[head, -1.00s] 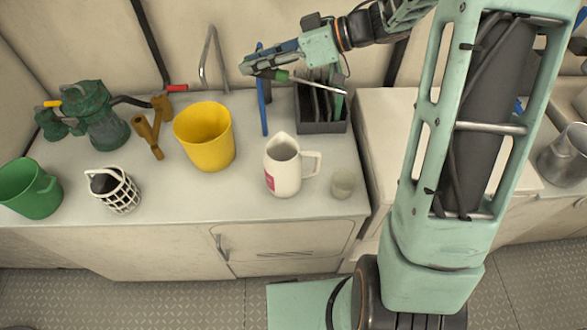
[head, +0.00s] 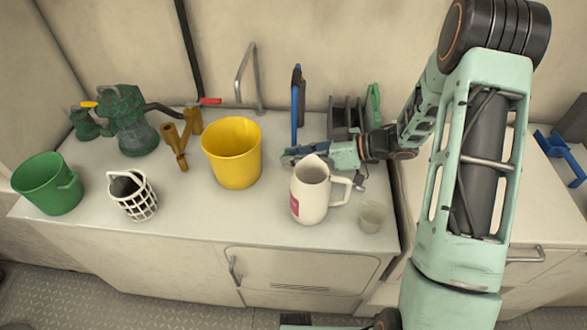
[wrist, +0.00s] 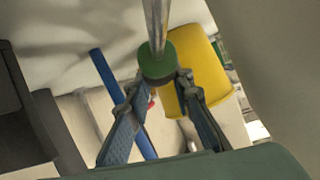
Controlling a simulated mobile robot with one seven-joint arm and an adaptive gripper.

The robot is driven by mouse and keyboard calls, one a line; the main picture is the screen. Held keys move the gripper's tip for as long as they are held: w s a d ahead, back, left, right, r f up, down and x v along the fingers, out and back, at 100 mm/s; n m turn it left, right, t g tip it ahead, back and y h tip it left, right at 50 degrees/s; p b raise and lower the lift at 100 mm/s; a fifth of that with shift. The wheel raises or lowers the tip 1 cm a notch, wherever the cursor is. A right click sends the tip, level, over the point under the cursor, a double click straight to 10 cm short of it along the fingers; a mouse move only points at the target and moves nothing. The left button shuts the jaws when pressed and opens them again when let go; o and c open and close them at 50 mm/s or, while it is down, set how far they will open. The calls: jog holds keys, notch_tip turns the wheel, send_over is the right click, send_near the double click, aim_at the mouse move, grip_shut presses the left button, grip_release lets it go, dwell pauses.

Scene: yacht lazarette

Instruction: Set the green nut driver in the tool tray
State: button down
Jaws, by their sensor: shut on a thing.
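My gripper (head: 290,157) is low over the counter, behind the white pitcher and in front of the tool tray. In the wrist view my gripper (wrist: 158,82) is shut on the green nut driver (wrist: 157,66); its green handle is between the fingertips and its metal shaft runs to the top edge. In the head view I cannot make out the driver. The dark grey tool tray (head: 343,116) has upright dividers and stands at the back right of the counter, partly hidden by my arm. A green thing (head: 373,106) stands at its right side.
A white pitcher (head: 311,191) and a small cup (head: 371,217) stand in front of my arm. A yellow bucket (head: 233,154) is left of my gripper. A blue tool (head: 296,105) leans at the back. A white basket (head: 134,196) and green bucket (head: 47,184) are farther left.

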jog(key=shift+f+b, duration=0.45)
jog(key=shift+f, duration=1.7)
jog(key=shift+f, duration=0.1)
jog(key=c, duration=1.7)
grip_release()
